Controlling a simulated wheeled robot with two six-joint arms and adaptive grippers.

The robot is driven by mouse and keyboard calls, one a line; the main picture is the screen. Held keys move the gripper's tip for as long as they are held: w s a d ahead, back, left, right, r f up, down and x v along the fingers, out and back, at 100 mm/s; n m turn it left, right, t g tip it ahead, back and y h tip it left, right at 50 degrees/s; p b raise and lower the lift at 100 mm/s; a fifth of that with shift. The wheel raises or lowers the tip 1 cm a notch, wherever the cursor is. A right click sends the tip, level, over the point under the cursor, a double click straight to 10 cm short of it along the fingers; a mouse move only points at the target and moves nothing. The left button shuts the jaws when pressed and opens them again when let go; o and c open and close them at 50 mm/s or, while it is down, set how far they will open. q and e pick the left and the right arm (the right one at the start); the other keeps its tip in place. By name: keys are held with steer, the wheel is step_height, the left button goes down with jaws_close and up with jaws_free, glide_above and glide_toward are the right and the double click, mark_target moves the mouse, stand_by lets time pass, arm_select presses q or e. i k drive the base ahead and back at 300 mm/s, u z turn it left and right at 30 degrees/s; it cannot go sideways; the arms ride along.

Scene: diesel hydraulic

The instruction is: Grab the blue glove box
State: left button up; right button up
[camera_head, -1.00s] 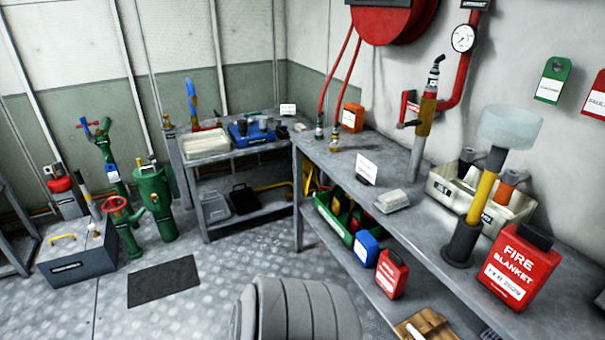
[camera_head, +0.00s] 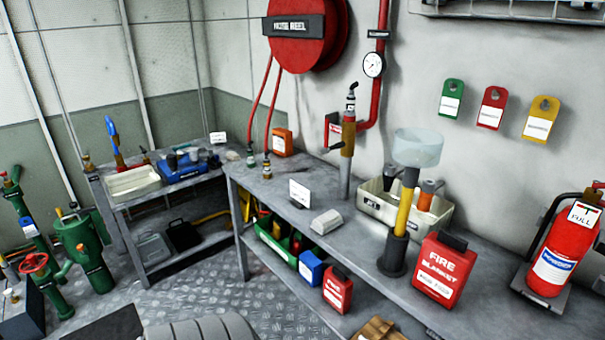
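A small blue box (camera_head: 311,268) with a white label stands on the lower shelf of the right-hand workbench. It is between a green open crate (camera_head: 277,245) on its left and a red box (camera_head: 337,289) on its right. Its label is too small to read, so I cannot confirm it is the glove box. A larger blue tray (camera_head: 181,169) holding dark items lies on the back bench. Neither of my grippers is in view.
The workbench top (camera_head: 300,235) above the blue box carries a red fire blanket box (camera_head: 443,270), a yellow-and-black stand (camera_head: 401,225), a cream bin (camera_head: 375,198) and a red extinguisher (camera_head: 562,255). The metal floor (camera_head: 275,310) before the bench looks clear.

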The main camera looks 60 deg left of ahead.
mark_target(310, 267)
steer(key=u, duration=0.7)
steer(key=k, duration=0.15)
steer(key=u, duration=1.15)
steer(key=i, duration=0.2)
steer(key=z, duration=0.5)
steer(key=k, duration=0.65)
steer(key=u, duration=0.2)
steer(key=i, duration=0.65)
steer(key=u, duration=1)
steer(key=i, duration=1)
steer(key=z, duration=0.85)
steer(key=i, duration=0.6)
steer(key=z, duration=0.55)
